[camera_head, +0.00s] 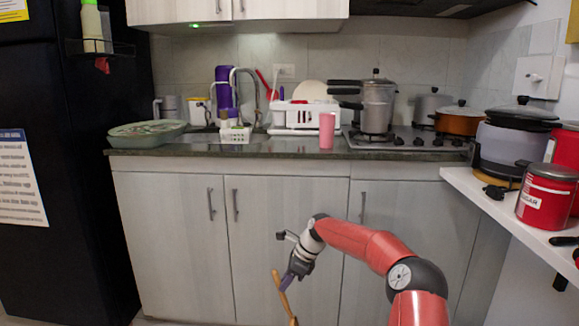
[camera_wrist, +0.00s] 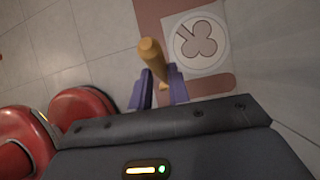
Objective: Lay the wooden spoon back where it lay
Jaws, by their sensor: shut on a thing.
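The wooden spoon (camera_head: 281,292) is a thin tan stick hanging at a slant in front of the lower cabinets. My gripper (camera_head: 288,281) is shut on it, with purple fingers on either side of the handle. In the wrist view the spoon (camera_wrist: 152,55) is seen nearly end-on, rising between the fingers of my gripper (camera_wrist: 160,90). Its far end is hidden or foreshortened there. No surface is seen touching the spoon.
A dark counter (camera_head: 250,150) holds a pink cup (camera_head: 327,131), a dish rack (camera_head: 298,116) and a stove with pots. A white side shelf (camera_head: 488,196) at right holds a red sugar canister (camera_head: 548,195). A brown-bordered mat (camera_wrist: 151,12) lies on the tiled floor.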

